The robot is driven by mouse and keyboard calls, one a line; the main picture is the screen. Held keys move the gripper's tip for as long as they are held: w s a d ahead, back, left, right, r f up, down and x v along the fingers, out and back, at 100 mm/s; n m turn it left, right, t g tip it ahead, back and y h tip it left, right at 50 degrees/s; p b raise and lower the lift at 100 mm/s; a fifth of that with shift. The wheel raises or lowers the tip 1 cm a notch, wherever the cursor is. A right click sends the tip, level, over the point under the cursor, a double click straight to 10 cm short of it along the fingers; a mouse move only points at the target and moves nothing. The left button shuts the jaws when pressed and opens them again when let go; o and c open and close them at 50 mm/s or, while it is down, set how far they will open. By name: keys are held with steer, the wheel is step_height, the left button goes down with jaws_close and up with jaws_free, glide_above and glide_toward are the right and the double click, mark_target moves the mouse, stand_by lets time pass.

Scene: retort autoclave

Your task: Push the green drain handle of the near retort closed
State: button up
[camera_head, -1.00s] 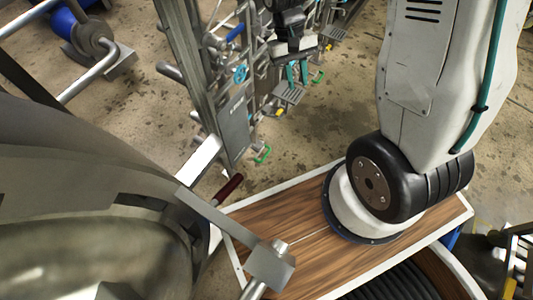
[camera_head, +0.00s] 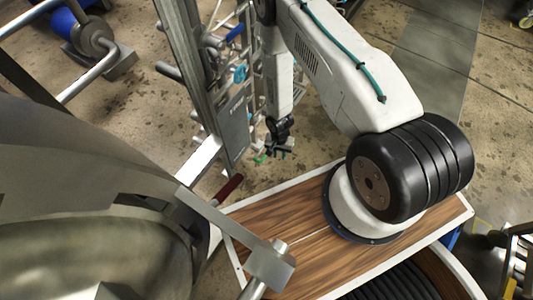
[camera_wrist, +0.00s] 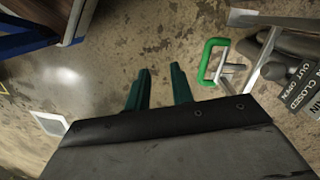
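The green drain handle (camera_wrist: 206,62) is a bright green loop on a metal stem, at the upper right of the wrist view. In the head view the green handle (camera_head: 261,157) shows small, low beside the grey column of the retort. My gripper (camera_wrist: 160,70) has two teal fingers with a gap between them and nothing held. The handle is to the right of the fingers, apart from them in the wrist view. In the head view my gripper (camera_head: 277,147) hangs low, close to the handle, and partly hides the pipework there.
A dark label (camera_wrist: 300,85) reading "CLOSED" and "OPEN" sits right of the handle, near grey pipes (camera_wrist: 290,45). The retort's upright panel (camera_head: 235,130) stands left of my gripper. A dark red lever (camera_head: 229,187) is nearer. Open concrete floor lies to the right.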

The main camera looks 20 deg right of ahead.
steer(key=w+a+f+m+t, duration=0.1)
steer(key=w+f, duration=0.1)
steer(key=f, duration=0.1)
steer(key=w+f+m+t, duration=0.1)
steer(key=w+f, duration=0.1)
steer(key=f, duration=0.2)
steer(key=w+a+f+m+t+y, duration=0.1)
steer(key=w+f, duration=0.2)
steer(key=shift+w+a+f, duration=0.1)
steer(key=shift+a+f, duration=0.1)
steer(key=shift+a, duration=0.15)
